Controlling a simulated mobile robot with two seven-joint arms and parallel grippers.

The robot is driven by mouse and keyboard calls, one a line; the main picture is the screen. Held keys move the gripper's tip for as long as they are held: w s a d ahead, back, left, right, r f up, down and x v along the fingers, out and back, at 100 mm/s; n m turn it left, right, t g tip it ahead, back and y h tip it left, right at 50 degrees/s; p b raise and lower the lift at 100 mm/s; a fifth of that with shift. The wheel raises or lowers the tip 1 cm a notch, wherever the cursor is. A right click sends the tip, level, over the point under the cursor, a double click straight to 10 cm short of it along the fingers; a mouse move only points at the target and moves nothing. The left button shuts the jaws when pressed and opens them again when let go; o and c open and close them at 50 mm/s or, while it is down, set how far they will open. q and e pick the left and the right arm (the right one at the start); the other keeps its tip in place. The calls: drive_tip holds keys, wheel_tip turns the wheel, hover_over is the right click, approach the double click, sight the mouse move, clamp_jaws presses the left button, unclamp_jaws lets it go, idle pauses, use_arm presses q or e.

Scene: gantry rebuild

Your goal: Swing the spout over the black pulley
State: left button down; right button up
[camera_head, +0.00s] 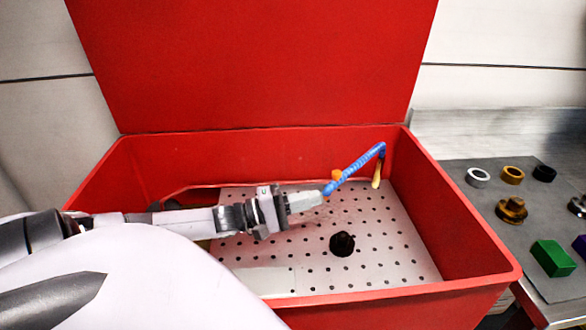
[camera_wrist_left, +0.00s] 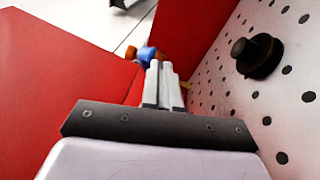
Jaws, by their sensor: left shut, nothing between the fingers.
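The spout (camera_head: 355,169) is a blue segmented hose with a pale tip, inside the red wash bin (camera_head: 462,232) near its back right corner. Its blue part also shows small in the left wrist view (camera_wrist_left: 147,53), just beyond the fingers. The black pulley (camera_head: 342,244) sits on the perforated white floor of the bin; it also shows in the left wrist view (camera_wrist_left: 257,56). My left gripper (camera_head: 322,197) is shut and empty, its fingertips at the lower left end of the blue hose. I cannot tell whether they touch it. My right gripper is not in view.
The raised red lid (camera_head: 255,65) stands behind the bin. An orange piece (camera_head: 337,174) is beside the hose. On the grey mat (camera_head: 535,205) at right are rings, a brown knob-like part (camera_head: 511,210) and a green block (camera_head: 553,258). The bin floor around the pulley is clear.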

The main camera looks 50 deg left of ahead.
use_arm(q)
drive_tip(key=d, duration=0.2)
drive_tip(key=d+p, duration=0.1)
drive_tip(key=d, duration=0.2)
drive_tip(key=shift+w+d, duration=0.2)
drive_tip(key=shift+d, duration=0.05)
drive_tip(key=shift+s+a, duration=0.1)
drive_tip(key=r+v, duration=0.1)
drive_tip(key=v, duration=0.5)
drive_tip(key=shift+s+a+f, duration=0.2)
drive_tip(key=shift+s+f, duration=0.2)
drive_tip(key=shift+f, duration=0.15)
